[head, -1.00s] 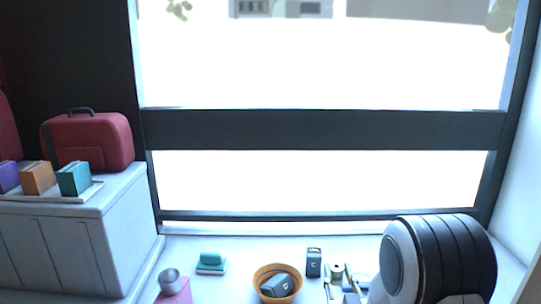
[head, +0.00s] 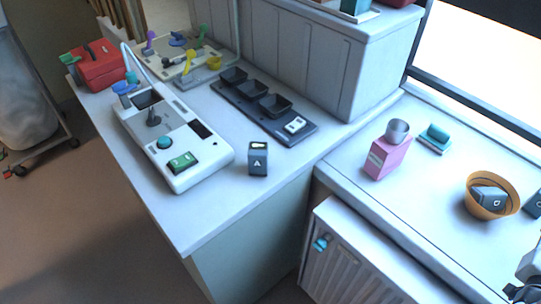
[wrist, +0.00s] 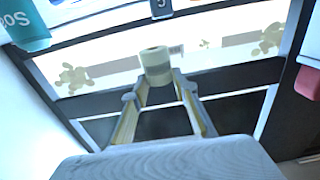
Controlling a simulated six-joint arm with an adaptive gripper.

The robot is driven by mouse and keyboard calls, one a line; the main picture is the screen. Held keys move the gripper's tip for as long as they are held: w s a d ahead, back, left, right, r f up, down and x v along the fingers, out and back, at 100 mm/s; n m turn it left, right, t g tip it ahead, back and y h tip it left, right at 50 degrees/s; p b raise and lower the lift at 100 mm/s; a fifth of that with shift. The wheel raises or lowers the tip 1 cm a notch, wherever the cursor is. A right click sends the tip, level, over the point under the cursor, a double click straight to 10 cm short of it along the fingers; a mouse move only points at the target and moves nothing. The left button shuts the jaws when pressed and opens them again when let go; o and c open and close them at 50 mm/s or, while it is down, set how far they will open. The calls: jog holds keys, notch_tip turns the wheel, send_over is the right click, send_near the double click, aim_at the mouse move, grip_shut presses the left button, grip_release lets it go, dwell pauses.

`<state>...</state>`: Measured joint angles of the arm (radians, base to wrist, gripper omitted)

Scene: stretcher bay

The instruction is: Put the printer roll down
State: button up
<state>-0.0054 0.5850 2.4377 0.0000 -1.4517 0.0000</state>
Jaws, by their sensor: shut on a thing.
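The printer roll (wrist: 156,61) is a pale cream cylinder with a hole in its end, in the wrist view. My gripper (wrist: 156,80) is shut on it, with one finger on each side near the tips. Behind it in that view is a dark-framed window, and I see no surface touching the roll. In the head view the roll is not visible; a grey piece at the lower right edge is cut off, and I cannot tell which part it is.
A white device (head: 181,142), a black tray with cups (head: 243,103) and a box marked A (head: 258,158) stand on the left counter. A pink box (head: 387,158), teal block (head: 437,134) and orange bowl (head: 481,211) stand on the right one.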

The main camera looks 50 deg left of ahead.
jog(key=s+a+r+n+g+y, duration=0.15)
jog(key=s+a+n+y, duration=0.35)
jog(key=a, duration=1.4)
jog(key=s+a+n+g+y, duration=0.25)
jog(key=s+a+y, duration=0.35)
jog(key=a, duration=1.2)
jog(key=s+a+n+g+y, duration=0.3)
jog(key=s+a+n+g, duration=0.1)
jog(key=s+a, duration=0.8)
jog(key=s+a+n+g+y, duration=0.3)
jog(key=s+a+g, duration=0.3)
jog(key=s+a, duration=0.6)
jog(key=s+n, duration=0.1)
jog(key=s, duration=0.4)
jog(key=shift+s+g+y, duration=0.4)
jog(key=shift+n, duration=0.25)
send_over(234, 197)
jog(key=shift+f, duration=2.8)
jog(key=shift+f, duration=0.15)
jog(key=shift+f, duration=1.95)
